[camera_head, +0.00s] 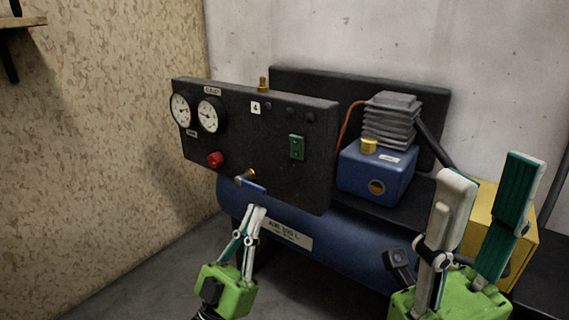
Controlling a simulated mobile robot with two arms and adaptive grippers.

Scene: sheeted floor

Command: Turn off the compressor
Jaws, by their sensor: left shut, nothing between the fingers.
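The compressor has a blue tank (325,255), a black front panel (240,130) and a blue motor block (375,172) with a grey finned head. The panel carries two round gauges (209,115), a red knob (215,159), a green switch (297,147) and a brass valve with a blue lever (252,186). My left gripper (257,211) is shut and empty, its fingertips just below the blue lever; I cannot tell whether they touch it. My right gripper (490,182) is open and empty at the lower right, nearer to me, in front of a yellow box.
The yellow box (520,238) stands at the right, partly hidden by my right gripper. A chipboard wall (100,130) is at the left, with a small shelf (22,22). A concrete wall is behind. The grey floor at lower left is clear.

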